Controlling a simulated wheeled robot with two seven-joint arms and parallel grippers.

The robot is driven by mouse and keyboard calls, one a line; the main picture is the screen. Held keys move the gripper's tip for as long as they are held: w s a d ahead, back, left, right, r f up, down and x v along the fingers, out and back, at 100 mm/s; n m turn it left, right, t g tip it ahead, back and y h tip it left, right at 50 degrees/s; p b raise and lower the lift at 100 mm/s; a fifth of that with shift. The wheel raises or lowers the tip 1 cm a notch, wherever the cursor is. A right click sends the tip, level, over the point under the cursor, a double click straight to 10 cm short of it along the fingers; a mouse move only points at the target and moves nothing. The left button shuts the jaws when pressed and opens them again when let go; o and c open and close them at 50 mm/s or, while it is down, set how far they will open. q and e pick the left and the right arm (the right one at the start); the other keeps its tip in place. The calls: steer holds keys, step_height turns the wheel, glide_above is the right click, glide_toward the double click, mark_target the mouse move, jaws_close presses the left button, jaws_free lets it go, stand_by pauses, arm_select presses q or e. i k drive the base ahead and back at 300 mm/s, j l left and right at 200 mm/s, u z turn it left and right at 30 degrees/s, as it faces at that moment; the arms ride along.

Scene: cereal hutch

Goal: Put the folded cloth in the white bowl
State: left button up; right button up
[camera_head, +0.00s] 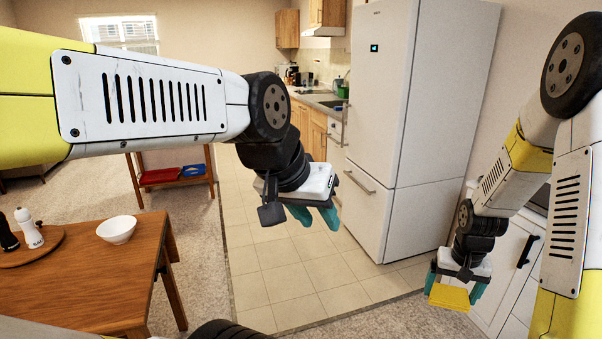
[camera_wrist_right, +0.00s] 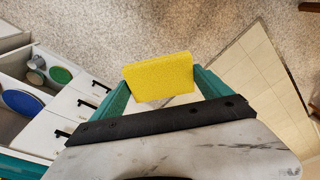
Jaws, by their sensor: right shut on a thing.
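The folded cloth is a flat yellow piece (camera_head: 449,297) between the teal fingers of my right gripper (camera_head: 456,285), at the right of the head view. In the right wrist view the yellow cloth (camera_wrist_right: 160,78) is gripped between both fingers, above the floor. The white bowl (camera_head: 117,229) stands upright on the wooden table at the left, far from the right gripper; its inside looks empty. My left gripper (camera_head: 313,215) hangs over the tiled floor, right of the table. Its teal fingers point down and look apart, with nothing seen between them.
The wooden table (camera_head: 75,285) also carries a round board (camera_head: 40,252) with a white shaker (camera_head: 28,230) and a dark one (camera_head: 7,236). A tall white fridge (camera_head: 380,110) stands behind. White cabinets (camera_wrist_right: 70,112) with an open drawer are beside my right gripper.

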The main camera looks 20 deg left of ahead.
mark_target(118, 231)
steer(key=i+j+u, duration=0.1)
steer(key=u, duration=0.3)
steer(key=i+u, duration=0.2)
steer(key=u, duration=0.2)
steer(key=i+u, duration=0.15)
steer(key=u, duration=0.25)
steer(key=i+u, duration=0.15)
steer(key=u, duration=0.25)
steer(key=i+l+u, duration=0.1)
steer(key=u, duration=0.3)
steer(key=i+u, duration=0.6)
steer(key=u, duration=0.25)
steer(key=i+l+u, duration=0.1)
steer(key=i+u, duration=0.3)
steer(key=k, duration=0.1)
